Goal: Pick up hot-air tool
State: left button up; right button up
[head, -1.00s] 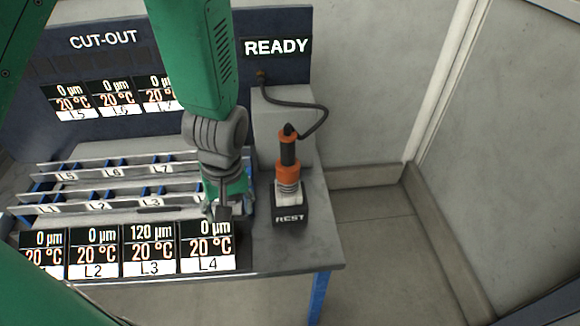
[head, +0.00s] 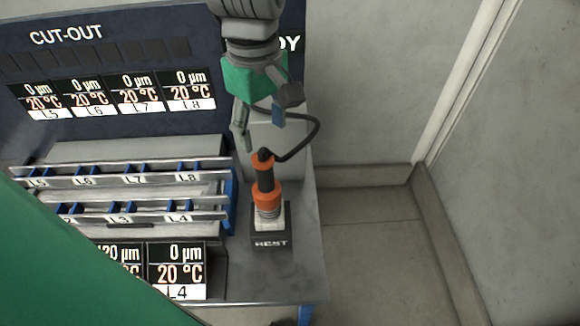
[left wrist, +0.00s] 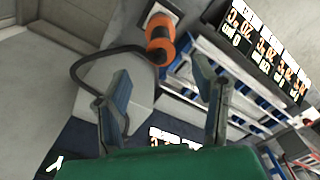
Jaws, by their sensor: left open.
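The hot-air tool (head: 265,190), orange with a black grip, stands upright in its black rest (head: 271,240) at the right end of the bench. A black cord loops from its top to the back. My left gripper (head: 262,136) is open and empty, above and behind the tool's top in the head view. In the left wrist view the open fingers (left wrist: 163,92) show nothing between their tips but the grey block and bench. The tool (left wrist: 159,40) is there beyond the fingertips, at the upper middle, its far end partly cut by the rest. My right gripper is not in view.
A grey block (head: 290,135) stands behind the tool, with the cord around it. Slotted rails (head: 130,190) and display panels (head: 177,270) lie to the left. The dark back panel (head: 60,60) rises behind. The floor to the right is clear.

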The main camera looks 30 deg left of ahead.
aim_at(261, 162)
pick_arm(q)
jog(key=f, duration=0.5)
jog(key=f+b, duration=0.1)
jog(key=f, duration=0.1)
jog(key=shift+s+a+f, duration=0.25)
jog(key=shift+a+f, duration=0.05)
jog(key=shift+a, duration=0.1)
jog(key=f, duration=0.5)
jog(key=shift+w+d, duration=0.15)
jog(key=shift+w, duration=0.25)
jog(key=shift+w+f, duration=0.1)
jog(key=shift+f, duration=0.3)
jog(key=shift+a+r, duration=0.1)
jog(key=shift+a, duration=0.1)
jog(key=shift+c, duration=1.1)
grip_shut()
